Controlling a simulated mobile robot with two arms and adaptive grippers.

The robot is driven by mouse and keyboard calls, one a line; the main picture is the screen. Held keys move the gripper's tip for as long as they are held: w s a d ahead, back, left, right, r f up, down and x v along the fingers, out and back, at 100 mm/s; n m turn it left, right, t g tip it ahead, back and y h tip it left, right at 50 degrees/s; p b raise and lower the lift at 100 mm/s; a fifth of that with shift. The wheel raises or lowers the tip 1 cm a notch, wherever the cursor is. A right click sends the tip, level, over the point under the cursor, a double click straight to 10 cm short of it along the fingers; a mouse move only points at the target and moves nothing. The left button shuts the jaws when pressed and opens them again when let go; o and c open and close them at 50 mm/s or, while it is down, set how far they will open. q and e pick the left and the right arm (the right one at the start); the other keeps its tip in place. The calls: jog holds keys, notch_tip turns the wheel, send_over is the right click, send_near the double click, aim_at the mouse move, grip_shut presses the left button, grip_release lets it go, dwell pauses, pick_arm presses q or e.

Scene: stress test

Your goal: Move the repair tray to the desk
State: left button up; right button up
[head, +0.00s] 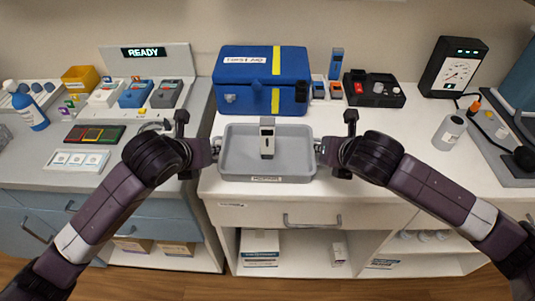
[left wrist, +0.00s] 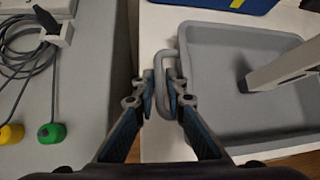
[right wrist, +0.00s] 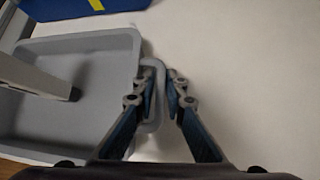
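The repair tray (head: 240,172) is a shallow grey tray with a label on its front wall and a loop handle at each end. It rests on the white-topped counter (head: 400,190). A grey device (head: 267,128) stands upright in it. My left gripper (head: 215,148) is at the left handle; in the left wrist view its fingers (left wrist: 160,88) close on both sides of the handle bar. My right gripper (head: 320,148) is at the right handle; in the right wrist view its fingers (right wrist: 160,88) close around that bar. Which surface is the desk is not marked.
A blue first aid box (head: 240,85) stands close behind the tray. The grey surface at left holds a READY board (head: 147,53), a blue bottle (head: 30,108), a dark colored-pad tray (head: 95,134) and a white card (head: 78,160).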

pick_arm(q)
jog(key=shift+c, duration=0.3)
pick_arm(e)
jog(key=shift+c, duration=0.3)
pick_arm(q)
grip_shut()
pick_arm(e)
grip_shut()
pick_arm(q)
jog(key=shift+r, duration=0.15)
pick_arm(e)
jog(key=shift+r, duration=0.15)
